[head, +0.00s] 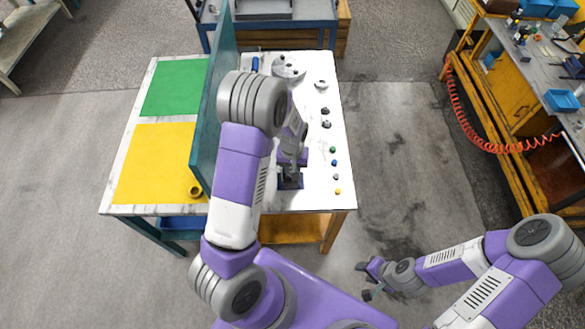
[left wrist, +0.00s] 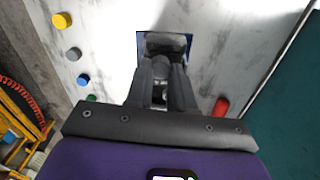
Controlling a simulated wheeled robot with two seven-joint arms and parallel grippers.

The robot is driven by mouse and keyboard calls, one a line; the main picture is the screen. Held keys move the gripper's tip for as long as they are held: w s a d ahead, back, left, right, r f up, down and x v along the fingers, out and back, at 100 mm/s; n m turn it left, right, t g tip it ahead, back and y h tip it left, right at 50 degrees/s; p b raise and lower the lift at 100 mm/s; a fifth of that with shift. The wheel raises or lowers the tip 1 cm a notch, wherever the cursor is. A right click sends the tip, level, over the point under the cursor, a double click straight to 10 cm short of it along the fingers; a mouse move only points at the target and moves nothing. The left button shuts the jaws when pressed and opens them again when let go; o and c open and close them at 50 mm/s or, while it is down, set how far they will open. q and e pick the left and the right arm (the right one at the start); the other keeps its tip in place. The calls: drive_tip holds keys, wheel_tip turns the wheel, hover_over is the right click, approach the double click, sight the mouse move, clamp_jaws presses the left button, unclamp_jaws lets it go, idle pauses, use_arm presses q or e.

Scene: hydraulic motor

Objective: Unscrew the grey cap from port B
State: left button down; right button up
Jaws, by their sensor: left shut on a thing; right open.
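My left gripper (head: 291,180) reaches down at the near end of the white table top. In the left wrist view its dark fingers (left wrist: 162,82) are shut on a grey part (left wrist: 165,42) over a dark blue square fixture (left wrist: 187,36). The fingers hide much of this part, and I cannot tell whether it is the cap or the motor body. No port letter is readable. A separate small grey cap (head: 336,177) stands on the table in a row; it also shows in the left wrist view (left wrist: 74,53). My right gripper (head: 371,280) is open and empty above the floor.
Yellow (head: 338,191), blue (head: 334,162) and green (head: 333,149) caps share the row. A teal upright panel (head: 212,110) stands left of my left arm. A red piece (left wrist: 220,107) lies near the fingers. Grey parts (head: 288,68) lie at the far end.

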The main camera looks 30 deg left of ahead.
use_arm(q)
drive_tip(key=n+p, duration=0.1)
drive_tip(key=n, duration=0.3)
drive_tip(key=shift+r+n, duration=0.1)
drive_tip(key=shift+n, duration=0.6)
drive_tip(key=n+p, duration=0.1)
drive_tip(key=n, duration=0.2)
drive_tip(key=shift+n, duration=0.8)
drive_tip(key=c, duration=1.2)
unclamp_jaws()
drive_tip(key=shift+p, duration=0.3)
